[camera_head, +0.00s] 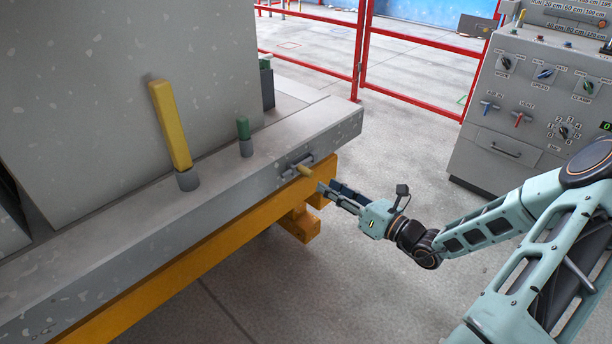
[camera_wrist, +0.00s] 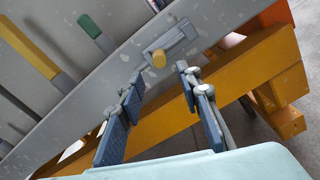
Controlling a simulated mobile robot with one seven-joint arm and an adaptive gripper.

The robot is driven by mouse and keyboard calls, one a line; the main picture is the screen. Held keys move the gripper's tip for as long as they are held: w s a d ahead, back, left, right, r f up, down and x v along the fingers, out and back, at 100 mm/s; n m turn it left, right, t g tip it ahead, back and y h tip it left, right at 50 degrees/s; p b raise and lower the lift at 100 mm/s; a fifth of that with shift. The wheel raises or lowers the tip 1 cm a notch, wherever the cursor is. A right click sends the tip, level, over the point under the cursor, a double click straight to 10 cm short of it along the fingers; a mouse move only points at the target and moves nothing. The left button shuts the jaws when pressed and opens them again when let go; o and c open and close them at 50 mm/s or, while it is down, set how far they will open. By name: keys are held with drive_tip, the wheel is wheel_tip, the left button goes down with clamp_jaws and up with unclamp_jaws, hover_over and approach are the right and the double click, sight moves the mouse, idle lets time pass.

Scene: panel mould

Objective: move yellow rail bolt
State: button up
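The yellow rail bolt (camera_head: 305,171) is a short yellow knob on a small grey bracket (camera_head: 291,168) on the side face of the grey mould edge. In the wrist view the bolt's round yellow end (camera_wrist: 158,59) faces me, ahead of the fingertips. My gripper (camera_head: 326,188) is just to the right of the bolt in the head view, pointing at it. In the wrist view my gripper (camera_wrist: 160,72) is open, its two fingers spread wide with nothing between them. The bolt appears roughly centred beyond the gap. I see no contact.
A long yellow-orange beam (camera_head: 185,265) runs under the grey mould edge (camera_head: 110,240), close below the gripper. A tall yellow lever (camera_head: 169,125) and a green-topped pin (camera_head: 243,130) stand on the ledge. A grey control console (camera_head: 520,150) and red railing (camera_head: 420,100) stand behind.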

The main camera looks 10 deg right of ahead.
sight(311, 176)
drive_tip(key=b+x, duration=0.1)
drive_tip(key=x, duration=0.7)
drive_tip(key=shift+w+a+b, duration=0.25)
drive_tip(key=shift+b, duration=0.05)
clamp_jaws()
